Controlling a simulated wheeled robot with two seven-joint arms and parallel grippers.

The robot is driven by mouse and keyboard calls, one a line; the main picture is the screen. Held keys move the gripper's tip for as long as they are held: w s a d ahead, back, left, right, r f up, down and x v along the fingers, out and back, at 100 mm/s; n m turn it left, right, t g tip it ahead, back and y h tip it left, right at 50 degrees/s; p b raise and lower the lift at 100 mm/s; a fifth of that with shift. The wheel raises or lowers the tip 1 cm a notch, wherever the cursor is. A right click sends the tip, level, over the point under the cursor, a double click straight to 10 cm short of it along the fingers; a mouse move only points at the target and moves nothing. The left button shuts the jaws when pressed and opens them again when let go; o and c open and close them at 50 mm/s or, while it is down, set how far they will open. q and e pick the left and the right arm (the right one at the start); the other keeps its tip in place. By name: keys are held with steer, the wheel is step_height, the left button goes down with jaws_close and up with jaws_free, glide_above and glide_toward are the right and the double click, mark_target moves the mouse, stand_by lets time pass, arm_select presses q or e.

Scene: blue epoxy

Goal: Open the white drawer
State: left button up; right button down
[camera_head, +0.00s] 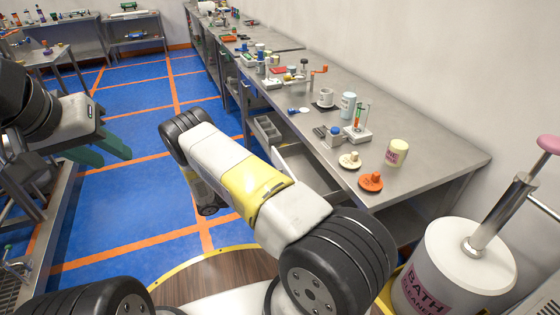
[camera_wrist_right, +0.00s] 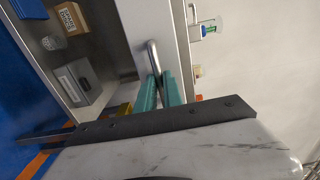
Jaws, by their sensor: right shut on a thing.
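The white drawer (camera_head: 300,172) is under the long steel bench, partly hidden by my right arm. In the right wrist view its pale front (camera_wrist_right: 150,22) carries a metal bar handle (camera_wrist_right: 153,56). The drawer stands open, and its inside shows to the left of the front. My right gripper (camera_wrist_right: 158,84) is shut on the handle, with its green fingers at the handle's near end. In the head view my right gripper is hidden behind its arm. My left gripper (camera_head: 117,153) is open and empty at the left, over the blue floor, away from the drawer.
The drawer holds a grey box (camera_wrist_right: 80,82), a cardboard box (camera_wrist_right: 68,18) and a clear cup (camera_wrist_right: 53,43). A white bath container (camera_head: 455,270) stands at the right. Blue floor (camera_head: 120,215) is free.

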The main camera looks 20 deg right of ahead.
steer(key=a, duration=0.8)
steer(key=shift+s, duration=0.35)
steer(key=shift+a, duration=0.1)
steer(key=c, duration=1.5)
jaws_free()
steer(key=a, duration=0.7)
steer(key=shift+s+a, duration=0.3)
steer(key=shift+a, duration=0.05)
